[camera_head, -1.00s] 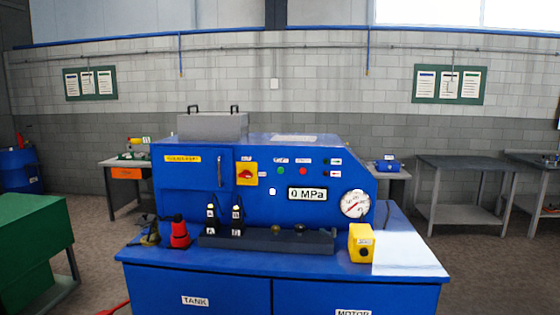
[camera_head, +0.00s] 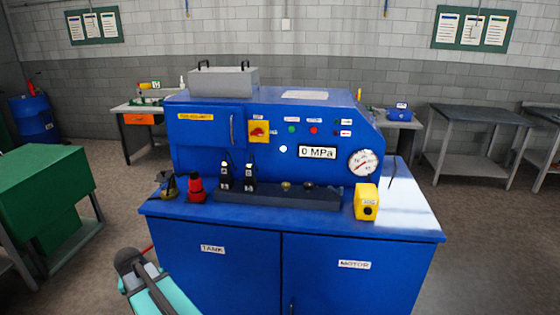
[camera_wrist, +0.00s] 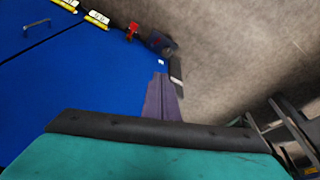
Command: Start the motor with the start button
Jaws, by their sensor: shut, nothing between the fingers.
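The blue machine (camera_head: 225,228) stands in the middle of the head view. Its front panel has a round green button (camera_head: 291,129) and, to its right, a round red button (camera_head: 314,130). Small labels above them are too small to read. A yellow plate with a red rotary switch (camera_head: 259,131) sits to their left. The display (camera_head: 317,152) reads 0 MPa. In the wrist view my gripper (camera_wrist: 161,82) is shut and empty, low beside the blue cabinet and well away from the buttons.
A yellow box with a dark button (camera_head: 367,202) stands on the machine's right ledge. A green cabinet (camera_head: 45,190) is at left.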

